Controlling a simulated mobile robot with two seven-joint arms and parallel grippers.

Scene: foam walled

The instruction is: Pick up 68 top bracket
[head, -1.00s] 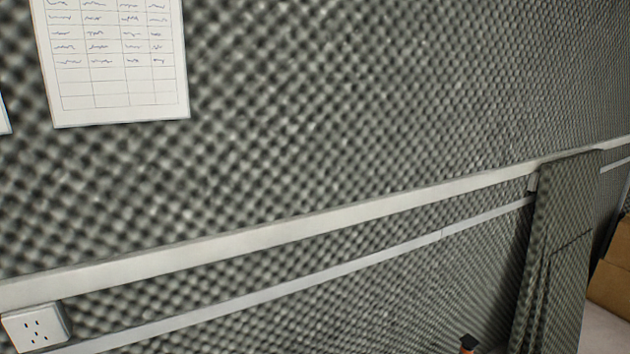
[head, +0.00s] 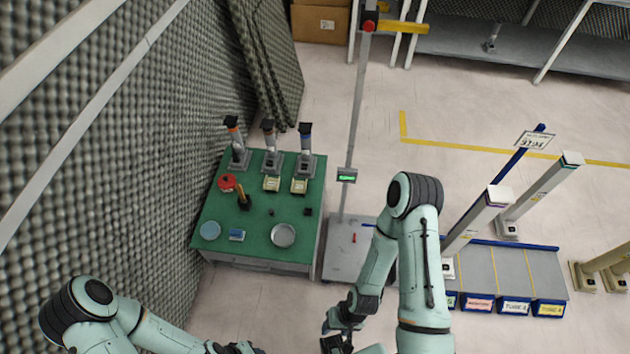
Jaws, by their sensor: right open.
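I cannot tell which object is the 68 top bracket; no label reading 68 is legible. Several upright parts with grey bases and dark or coloured tops stand at the back of the green table (head: 262,233); one is the left upright part (head: 238,150), and another is the right upright part (head: 305,150). My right gripper (head: 336,338) is low in the view, in front of the grey platform, open, with nothing seen in it. My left gripper (head: 236,348) is at the bottom edge, partly cut off, and its jaws are unclear.
A white dish (head: 283,235), a blue disc (head: 210,230) and small items lie on the green table. A grey scale platform (head: 347,262) with a tall post stands beside it. At right are pale columns (head: 540,188) and labelled blue bins (head: 515,306).

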